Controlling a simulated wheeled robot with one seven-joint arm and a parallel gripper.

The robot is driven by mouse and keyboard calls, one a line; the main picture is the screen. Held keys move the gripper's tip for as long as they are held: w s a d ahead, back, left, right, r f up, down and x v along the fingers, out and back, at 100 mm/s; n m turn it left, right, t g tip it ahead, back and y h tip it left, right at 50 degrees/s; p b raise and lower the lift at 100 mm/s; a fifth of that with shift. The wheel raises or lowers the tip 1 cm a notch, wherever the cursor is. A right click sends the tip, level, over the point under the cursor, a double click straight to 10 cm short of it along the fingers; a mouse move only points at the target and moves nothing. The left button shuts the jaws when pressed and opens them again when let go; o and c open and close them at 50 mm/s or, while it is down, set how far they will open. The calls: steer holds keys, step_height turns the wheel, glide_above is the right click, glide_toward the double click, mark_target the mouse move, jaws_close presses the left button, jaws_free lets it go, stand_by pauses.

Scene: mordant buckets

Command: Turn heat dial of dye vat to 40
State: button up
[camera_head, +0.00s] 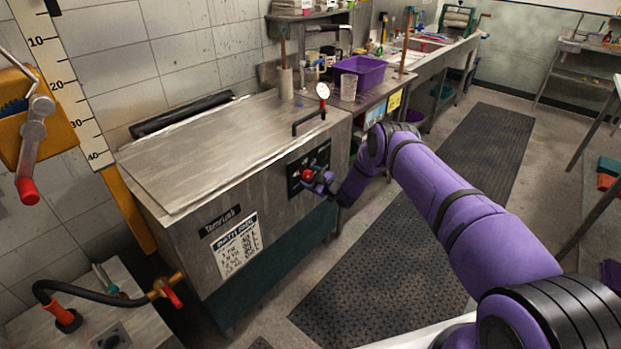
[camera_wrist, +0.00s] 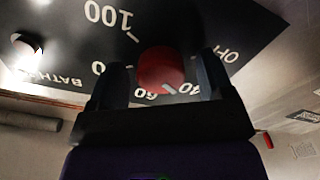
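The dye vat (camera_head: 165,205) is a large steel tank with a lid. A black dial plate (camera_head: 294,186) is on its front right. The red heat dial (camera_head: 308,174) sits there with my gripper (camera_head: 318,182) in front of it. In the wrist view, the red dial (camera_wrist: 160,66) is between the two dark fingers of my gripper (camera_wrist: 162,80), with gaps showing on both sides. The numbers look upside down: 100, 60, 40 and OFF. A short white mark at the dial's lower edge lies between 60 and 40. The fingers hide part of the scale.
A purple basin (camera_head: 360,74) and a clear cup (camera_head: 348,88) are on the counter behind. A dark floor mat (camera_head: 375,275) lies in front of the vat.

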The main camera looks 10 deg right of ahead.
steer(key=v, duration=1)
steer(key=shift+s+d, duration=0.2)
steer(key=shift+s, duration=0.15)
